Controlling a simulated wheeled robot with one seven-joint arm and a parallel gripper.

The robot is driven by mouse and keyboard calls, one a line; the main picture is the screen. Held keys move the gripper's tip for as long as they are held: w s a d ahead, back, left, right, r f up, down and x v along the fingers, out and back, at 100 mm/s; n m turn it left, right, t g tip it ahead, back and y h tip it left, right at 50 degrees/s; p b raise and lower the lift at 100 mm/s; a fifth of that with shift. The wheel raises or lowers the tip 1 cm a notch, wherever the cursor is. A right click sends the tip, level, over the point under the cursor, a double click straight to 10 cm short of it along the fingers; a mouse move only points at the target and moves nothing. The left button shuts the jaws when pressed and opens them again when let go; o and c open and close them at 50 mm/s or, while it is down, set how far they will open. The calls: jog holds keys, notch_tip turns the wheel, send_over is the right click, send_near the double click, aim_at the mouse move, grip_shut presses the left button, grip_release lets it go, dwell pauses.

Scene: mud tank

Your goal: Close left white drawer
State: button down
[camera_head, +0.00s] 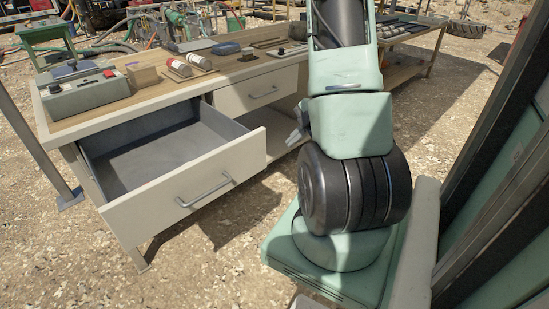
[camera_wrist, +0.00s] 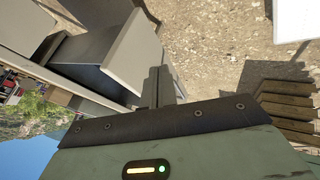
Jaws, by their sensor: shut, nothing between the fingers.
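The left white drawer (camera_head: 185,190) is pulled well out of the workbench in the head view. Its grey inside is empty and its front has a bar handle (camera_head: 204,191). My gripper (camera_head: 297,126) is to the right of the open drawer, apart from its front, and partly hidden behind my arm. In the wrist view the fingers (camera_wrist: 158,86) are together with nothing between them, and the drawer (camera_wrist: 127,50) shows just beyond and left of them. I cannot tell the exact gap between them.
The workbench top (camera_head: 150,105) carries a grey control box (camera_head: 85,92) and several small items. A second white drawer (camera_head: 258,91) to the right looks shut. A green stand (camera_head: 45,35) is at the back left. Gravel ground in front of the bench is clear.

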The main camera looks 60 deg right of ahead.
jog(key=b, duration=0.3)
send_near(255, 162)
notch_tip(255, 162, down, 4)
jog(key=s+a, duration=0.2)
jog(key=shift+w+d+r, duration=0.1)
jog(key=shift+w+d, duration=0.1)
jog(key=shift+w, duration=0.95)
jog(key=shift+w+d+r, duration=0.1)
jog(key=shift+w+d, duration=0.1)
jog(key=shift+w, duration=0.9)
